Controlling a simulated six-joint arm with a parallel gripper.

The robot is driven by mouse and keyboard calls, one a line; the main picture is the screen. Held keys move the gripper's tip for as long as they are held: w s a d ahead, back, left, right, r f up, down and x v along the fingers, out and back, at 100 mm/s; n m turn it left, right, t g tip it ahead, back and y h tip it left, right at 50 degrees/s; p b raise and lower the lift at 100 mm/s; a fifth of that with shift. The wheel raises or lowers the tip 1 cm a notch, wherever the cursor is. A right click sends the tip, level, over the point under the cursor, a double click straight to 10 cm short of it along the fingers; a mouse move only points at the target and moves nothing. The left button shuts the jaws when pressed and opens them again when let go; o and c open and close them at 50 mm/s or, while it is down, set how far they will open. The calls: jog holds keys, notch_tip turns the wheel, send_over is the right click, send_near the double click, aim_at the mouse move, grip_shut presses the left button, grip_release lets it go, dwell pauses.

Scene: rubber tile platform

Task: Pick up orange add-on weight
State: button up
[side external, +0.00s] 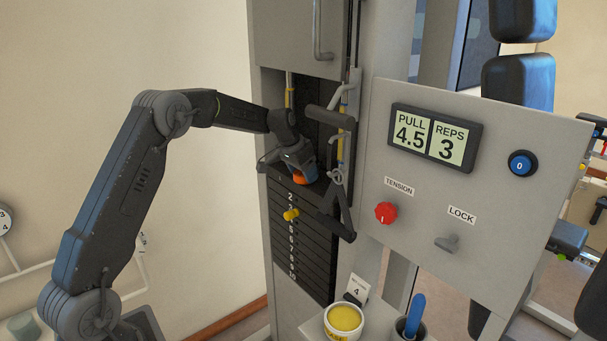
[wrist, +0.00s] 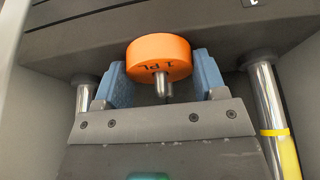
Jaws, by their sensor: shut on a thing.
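The orange add-on weight (wrist: 158,58) is a short round disc with dark lettering and a metal pin sticking out of it. My gripper (wrist: 160,76) is shut on it, with a blue-grey finger on each side. In the side external view my gripper (side external: 303,166) is at the top of the weight stack (side external: 298,235), and a small part of the orange weight (side external: 300,178) shows under the fingers. The weight is close to the dark top plate (wrist: 110,38); I cannot tell whether it touches it.
Chrome guide rods (wrist: 266,95) stand on both sides of my gripper. A yellow selector pin (side external: 291,214) sticks out of the stack. A control panel (side external: 480,200) stands to the right. Free room lies left of the machine.

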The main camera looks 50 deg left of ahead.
jog(key=shift+r, duration=0.65)
jog(key=r, duration=0.3)
jog(key=shift+s+a+r, duration=0.1)
jog(key=shift+a+r, duration=0.1)
jog(key=s+a+r, duration=0.6)
jog(key=s+a, duration=0.1)
jog(key=s, duration=0.1)
jog(key=shift+s+a+r, duration=0.15)
jog(key=shift+s+r, duration=0.1)
jog(key=shift+s, duration=0.05)
